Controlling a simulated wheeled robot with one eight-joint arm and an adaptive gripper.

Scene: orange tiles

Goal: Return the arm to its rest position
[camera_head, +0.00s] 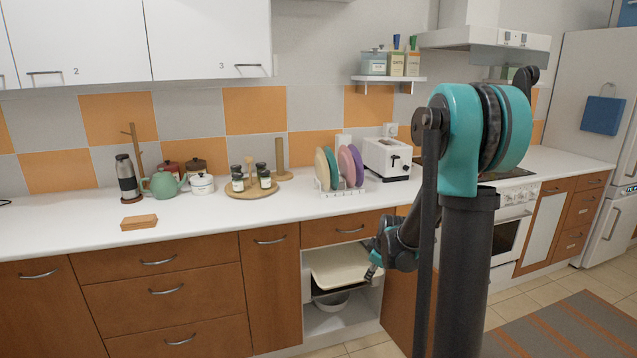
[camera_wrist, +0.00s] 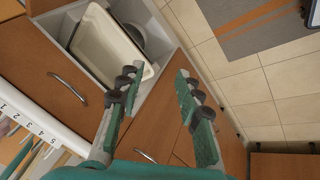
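My gripper (camera_wrist: 157,82) is open in the wrist view, with its two green fingers apart and nothing between them. In the head view my gripper (camera_head: 372,268) hangs low at counter-front height, beside the right side of an open cabinet. My arm is bent, its teal joint standing high at the right of the head view and its far part reaching down and left. The fingertips are small and partly dark in the head view.
The white counter (camera_head: 75,225) carries a teapot (camera_head: 163,184), a plate rack with plates (camera_head: 340,187) and a toaster (camera_head: 387,159). A striped rug (camera_head: 565,328) lies on the floor at right.

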